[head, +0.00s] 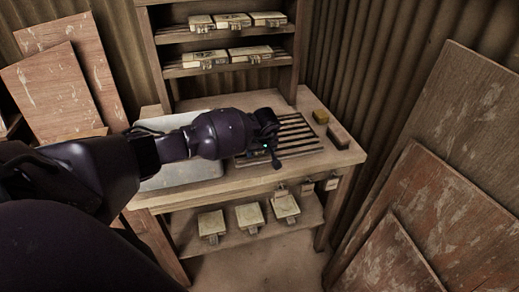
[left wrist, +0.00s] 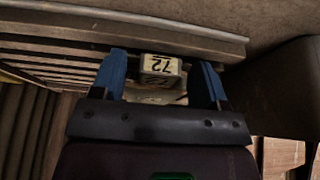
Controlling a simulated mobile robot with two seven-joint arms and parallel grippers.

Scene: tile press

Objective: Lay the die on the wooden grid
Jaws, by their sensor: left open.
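The wooden grid (head: 298,138) of dark parallel slats lies on the bench top, partly behind my left gripper (head: 273,146). In the left wrist view its slats (left wrist: 60,62) run across the upper left. My left gripper (left wrist: 160,80) is open, with blue fingertips. The die (left wrist: 161,66), a pale block marked 72, shows between the fingertips with a gap on each side. It is at the grid's edge bar; I cannot tell if it rests on the slats. In the head view the gripper hides it. My right gripper is not in view.
A grey-white slab or tray (head: 185,178) lies left of the grid. Several dies stand on the rear shelves (head: 215,68) and the lower shelf (head: 228,236). Boards lean on both sides.

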